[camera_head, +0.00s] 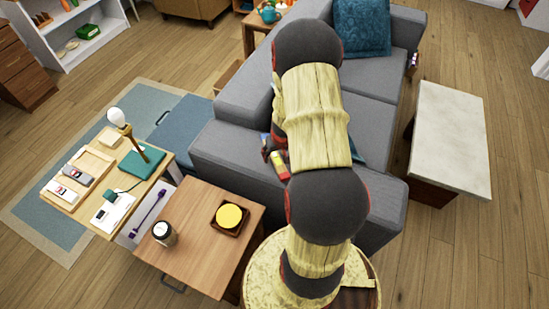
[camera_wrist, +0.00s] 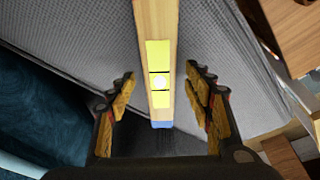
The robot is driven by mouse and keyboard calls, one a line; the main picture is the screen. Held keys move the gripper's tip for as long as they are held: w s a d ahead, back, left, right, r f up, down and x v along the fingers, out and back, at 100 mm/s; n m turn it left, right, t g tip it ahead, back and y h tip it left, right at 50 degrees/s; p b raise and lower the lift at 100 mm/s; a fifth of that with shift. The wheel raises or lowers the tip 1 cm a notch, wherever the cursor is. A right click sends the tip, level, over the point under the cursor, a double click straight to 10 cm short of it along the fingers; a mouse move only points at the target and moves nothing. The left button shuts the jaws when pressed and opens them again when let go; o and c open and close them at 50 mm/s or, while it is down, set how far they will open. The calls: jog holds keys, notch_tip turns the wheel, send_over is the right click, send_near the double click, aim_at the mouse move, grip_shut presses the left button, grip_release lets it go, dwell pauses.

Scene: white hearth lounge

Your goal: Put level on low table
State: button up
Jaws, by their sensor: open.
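The level is a long, pale wooden bar with a yellow window (camera_wrist: 160,60) and a blue end, in the wrist view. It lies on the grey sofa (camera_head: 235,158). My gripper (camera_wrist: 160,95) is open, with one finger on each side of the level and a visible gap to both. In the head view my arm covers most of the level, and the gripper (camera_head: 272,148) shows only partly at the arm's left edge. A low table with a pale stone top (camera_head: 450,125) stands right of the sofa, its top bare.
A wooden side table (camera_head: 195,262) with a dark jar (camera_head: 164,233) and a yellow round item in a tray (camera_head: 230,216) stands in front of the sofa's left. A cluttered desk (camera_head: 60,203) is farther left. Wood floor lies open right of the stone-topped table.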

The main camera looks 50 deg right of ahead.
jog(key=shift+c, duration=0.4)
grip_shut()
dwell(0.4)
